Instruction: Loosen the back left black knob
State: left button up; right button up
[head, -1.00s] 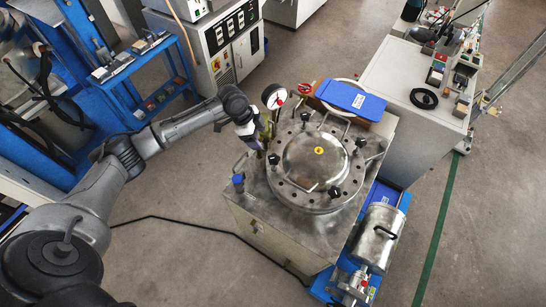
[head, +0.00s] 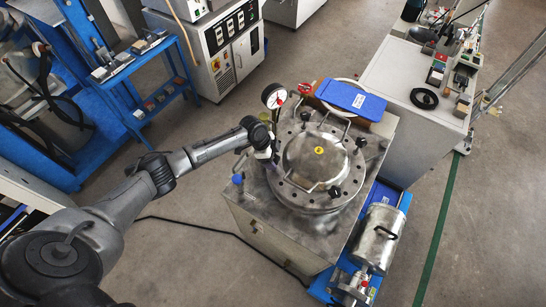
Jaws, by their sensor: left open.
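A round steel vessel lid (head: 318,158) with a bolted rim sits on a metal cabinet. Black knobs stand around the rim: one at the back (head: 305,116), one at the right (head: 360,142) and one at the front (head: 334,191). A further dark knob at the left of the rim (head: 274,159) is partly hidden by my left gripper. My left gripper (head: 267,155) is open at the lid's left edge, close beside that left knob; contact cannot be told. My right gripper is not in view.
A pressure gauge (head: 274,96) stands just behind my left gripper. A red valve handle (head: 304,87) and a blue box (head: 350,99) lie behind the lid. A blue cap (head: 237,179) is on the cabinet's left corner. A steel cylinder (head: 377,238) is at front right.

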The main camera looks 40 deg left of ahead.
pick_arm(q)
jog(key=shift+d+f, duration=0.1)
jog(key=shift+f, duration=0.1)
jog(key=shift+c, duration=0.4)
jog(key=c, duration=0.8)
jog(key=shift+r+n+t+p, duration=0.3)
jog(key=shift+n+p, duration=0.2)
jog(key=shift+p, duration=0.25)
jog(key=shift+c, duration=0.2)
jog(key=n+y+p, duration=0.1)
jog(key=n+p, duration=0.3)
jog(key=n+t+y+p, duration=0.1)
jog(key=n+p, duration=0.3)
jog(key=shift+s+d+y+p, duration=0.1)
jog(key=shift+d+y+p, duration=0.1)
jog(key=shift+y+p, duration=0.15)
jog(key=n+y+p, duration=0.1)
jog(key=n, duration=0.1)
jog(key=n+p, duration=0.2)
jog(key=shift+f+t+y, duration=0.1)
jog(key=shift+t+y, duration=0.2)
jog(key=shift+y, duration=0.05)
jog(key=n+p, duration=0.1)
jog(key=n, duration=0.1)
jog(key=shift+f+n+y, duration=0.1)
jog(key=shift+n+y, duration=0.2)
jog(key=shift+y, duration=0.1)
jog(key=shift+n+y+p, duration=0.35)
jog(key=shift+n+y, duration=0.15)
jog(key=shift+n, duration=0.7)
